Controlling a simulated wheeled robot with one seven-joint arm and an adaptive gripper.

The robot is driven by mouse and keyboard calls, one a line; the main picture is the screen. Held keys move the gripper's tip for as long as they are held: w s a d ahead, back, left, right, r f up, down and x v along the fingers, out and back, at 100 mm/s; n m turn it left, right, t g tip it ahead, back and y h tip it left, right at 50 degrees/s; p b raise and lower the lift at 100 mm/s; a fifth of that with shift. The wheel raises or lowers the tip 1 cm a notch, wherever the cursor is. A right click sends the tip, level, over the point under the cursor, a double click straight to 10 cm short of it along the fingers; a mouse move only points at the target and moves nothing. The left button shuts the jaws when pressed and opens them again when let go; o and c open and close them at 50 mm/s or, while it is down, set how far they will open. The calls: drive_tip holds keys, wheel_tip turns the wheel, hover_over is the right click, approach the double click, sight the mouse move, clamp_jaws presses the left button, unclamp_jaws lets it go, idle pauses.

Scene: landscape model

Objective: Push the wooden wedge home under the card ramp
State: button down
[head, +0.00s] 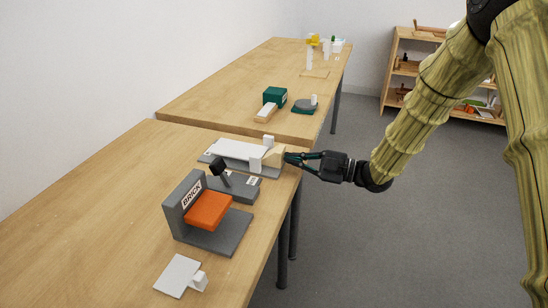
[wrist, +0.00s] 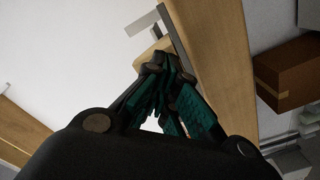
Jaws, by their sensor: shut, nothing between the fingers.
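The white card ramp (head: 240,149) lies on a grey base plate (head: 268,174) near the right edge of the table. The pale wooden wedge (head: 275,156) is at the ramp's right end, between small white blocks. How far it sits under the card is hard to tell. My gripper (head: 287,158) is shut and empty, reaching in from the right with its fingertips at the wedge's outer end. In the wrist view, the shut fingers (wrist: 158,64) hide part of the wedge (wrist: 148,50). I cannot tell whether they touch it.
A grey stand with a black knob (head: 236,188) and a grey BRICK holder with an orange block (head: 208,210) stand in front. A green block (head: 274,96) is on the far table (head: 220,95). Open floor lies right.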

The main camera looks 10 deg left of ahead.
sight(282, 157)
drive_tip(key=shift+w+a, duration=0.2)
drive_tip(key=shift+a, duration=0.75)
drive_tip(key=shift+w+a, duration=0.15)
drive_tip(key=shift+a, duration=0.75)
drive_tip(key=shift+d, duration=0.15)
drive_tip(key=s+d, duration=0.1)
drive_tip(key=d, duration=0.6)
drive_tip(key=shift+s+d+p, duration=0.25)
drive_tip(key=shift+d+p, duration=0.1)
drive_tip(key=shift+p, duration=0.05)
idle(0.5)
drive_tip(key=shift+a, duration=0.1)
